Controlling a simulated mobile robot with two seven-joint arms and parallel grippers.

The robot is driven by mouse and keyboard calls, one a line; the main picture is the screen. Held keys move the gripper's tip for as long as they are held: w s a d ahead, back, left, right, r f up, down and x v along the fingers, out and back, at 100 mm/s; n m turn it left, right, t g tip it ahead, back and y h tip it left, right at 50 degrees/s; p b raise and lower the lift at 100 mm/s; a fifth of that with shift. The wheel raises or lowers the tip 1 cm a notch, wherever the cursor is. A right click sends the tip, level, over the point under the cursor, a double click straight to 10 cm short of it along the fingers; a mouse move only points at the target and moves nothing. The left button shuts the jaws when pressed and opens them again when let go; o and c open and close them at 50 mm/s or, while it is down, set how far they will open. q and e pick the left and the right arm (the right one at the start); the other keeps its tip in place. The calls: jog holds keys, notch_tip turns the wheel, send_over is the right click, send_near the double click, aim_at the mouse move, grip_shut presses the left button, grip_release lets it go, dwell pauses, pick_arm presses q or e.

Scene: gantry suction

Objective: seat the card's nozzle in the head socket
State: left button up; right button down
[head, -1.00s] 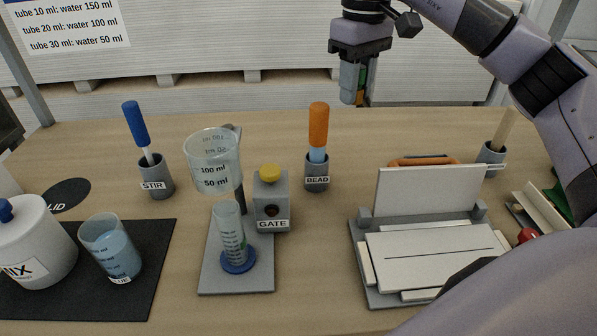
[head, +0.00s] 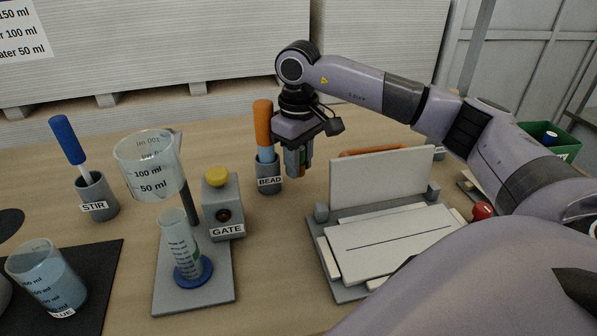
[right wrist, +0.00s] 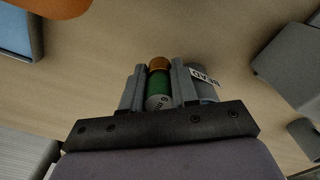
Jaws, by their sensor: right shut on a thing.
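My right gripper (head: 299,162) is shut on a small nozzle-like cylinder. In the right wrist view the green and orange cylinder (right wrist: 158,90) sits between the two grey fingers (right wrist: 160,88), with a partly readable "6 m" marking. In the head view the gripper points down above the table, just right of the BEAD holder (head: 268,180) and left of the upright white panel. The fingers mostly hide the cylinder there. I cannot make out a head socket or the card naming a nozzle. My left gripper is not in view.
An orange-handled tool (head: 263,125) stands in the BEAD holder. The upright white panel (head: 380,183) is on a grey fixture at right, with an orange object (head: 375,152) behind it. The GATE block (head: 222,203), measuring cup (head: 150,165) and STIR holder (head: 97,195) stand left.

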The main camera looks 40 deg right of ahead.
jog(key=shift+f, duration=1.45)
jog(key=shift+f, duration=0.15)
jog(key=c, duration=0.9)
grip_release()
jog(key=shift+o, duration=0.2)
